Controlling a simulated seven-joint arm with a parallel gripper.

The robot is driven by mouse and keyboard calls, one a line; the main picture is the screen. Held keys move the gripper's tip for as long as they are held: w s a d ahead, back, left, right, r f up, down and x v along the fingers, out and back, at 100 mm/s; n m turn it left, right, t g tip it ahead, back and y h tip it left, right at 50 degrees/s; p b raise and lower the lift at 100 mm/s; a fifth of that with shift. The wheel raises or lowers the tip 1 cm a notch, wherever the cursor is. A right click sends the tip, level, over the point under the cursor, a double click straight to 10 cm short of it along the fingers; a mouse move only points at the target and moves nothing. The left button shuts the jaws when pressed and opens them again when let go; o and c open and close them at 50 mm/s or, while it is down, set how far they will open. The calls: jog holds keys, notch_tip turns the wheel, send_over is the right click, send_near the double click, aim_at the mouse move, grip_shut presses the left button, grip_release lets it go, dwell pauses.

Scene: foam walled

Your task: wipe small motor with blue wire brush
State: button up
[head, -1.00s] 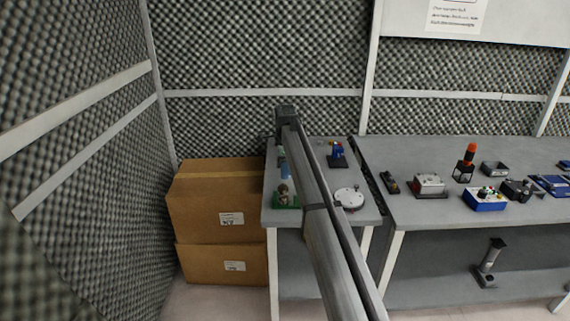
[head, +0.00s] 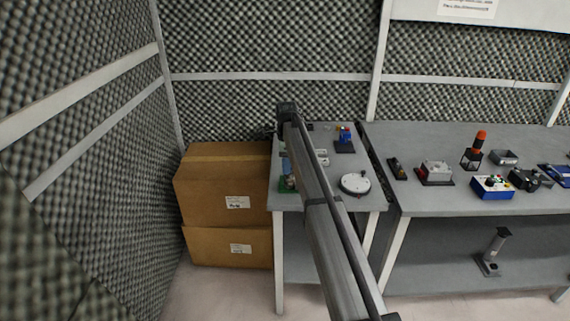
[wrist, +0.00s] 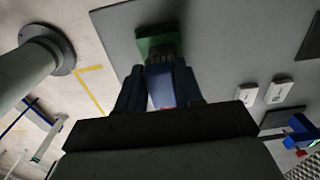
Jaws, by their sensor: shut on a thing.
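The small motor sits on a green base (head: 287,187) near the front left of the small grey table. In the wrist view, the green base (wrist: 157,42) shows just beyond my fingertips; the motor itself is mostly hidden. My gripper (wrist: 160,72) has its dark fingers shut on a blue block-like thing (wrist: 160,88), which seems to be the blue wire brush. The brush's far end overlaps the green base in the wrist view; I cannot tell whether it touches the motor.
A round white plate (head: 355,184) and a blue device (head: 344,142) stand to the right on the small table (head: 325,202). Two small white blocks lie right of my gripper in the wrist view (wrist: 279,91). Stacked cardboard boxes (head: 215,190) stand left; a longer table is right.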

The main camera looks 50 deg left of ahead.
jog(key=shift+w+d, duration=0.6)
jog(key=shift+d, duration=0.05)
jog(key=shift+s+a, duration=1.2)
jog(key=shift+a, duration=0.05)
jog(key=shift+w+d, duration=1.25)
jog(key=shift+d, duration=0.05)
jog(key=shift+s+a, duration=1.15)
jog(key=shift+a, duration=0.05)
jog(key=shift+w+d, duration=1.15)
jog(key=shift+d, duration=0.05)
jog(key=shift+r, duration=4.1)
jog(key=shift+w, duration=0.1)
